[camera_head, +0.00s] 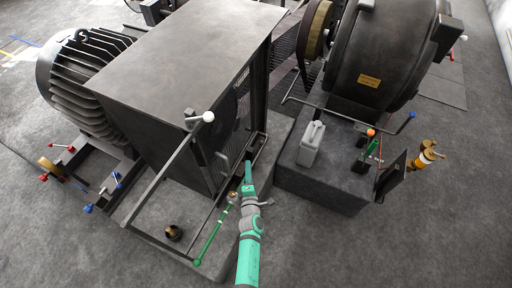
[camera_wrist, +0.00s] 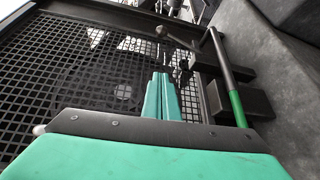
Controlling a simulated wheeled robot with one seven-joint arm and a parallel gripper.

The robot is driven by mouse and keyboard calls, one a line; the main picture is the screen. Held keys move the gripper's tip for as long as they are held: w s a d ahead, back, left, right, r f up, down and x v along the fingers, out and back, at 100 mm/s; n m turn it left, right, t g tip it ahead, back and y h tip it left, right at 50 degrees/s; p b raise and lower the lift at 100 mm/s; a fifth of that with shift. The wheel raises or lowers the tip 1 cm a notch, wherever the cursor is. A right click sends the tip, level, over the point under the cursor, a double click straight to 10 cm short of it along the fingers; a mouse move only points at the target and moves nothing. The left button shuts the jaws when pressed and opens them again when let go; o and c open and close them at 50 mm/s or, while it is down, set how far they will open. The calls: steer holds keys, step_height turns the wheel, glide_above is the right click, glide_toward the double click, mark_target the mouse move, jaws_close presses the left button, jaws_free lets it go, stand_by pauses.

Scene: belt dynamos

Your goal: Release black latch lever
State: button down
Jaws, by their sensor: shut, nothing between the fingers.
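My gripper (camera_head: 248,168) is shut and empty, close to the mesh front of the big dark cabinet (camera_head: 195,60). In the wrist view its green fingers (camera_wrist: 162,82) are together in front of the black mesh door (camera_wrist: 95,75). Beyond the fingertips a short dark lever (camera_wrist: 176,40) with a rounded end sticks out at the door's right edge; it looks like the black latch lever. I see no clear contact with it. In the head view a small light handle (camera_head: 222,158) shows on the cabinet front; I cannot tell whether it is the same part.
A bar with a green grip (camera_wrist: 238,108) stands right of the fingers, beside dark brackets (camera_wrist: 245,100). A white-knobbed rail (camera_head: 165,165) crosses before the cabinet.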

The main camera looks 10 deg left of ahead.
steer(key=shift+w+n, duration=0.5)
steer(key=shift+w, duration=0.45)
steer(key=w, duration=0.9)
steer(key=shift+w+d+f, duration=0.15)
steer(key=shift+w+d, duration=0.1)
steer(key=shift+w, duration=0.05)
stand_by(0.5)
steer(key=shift+d, duration=0.2)
steer(key=shift+s+a, duration=0.1)
steer(key=shift+a, duration=0.1)
steer(key=shift+d, duration=0.2)
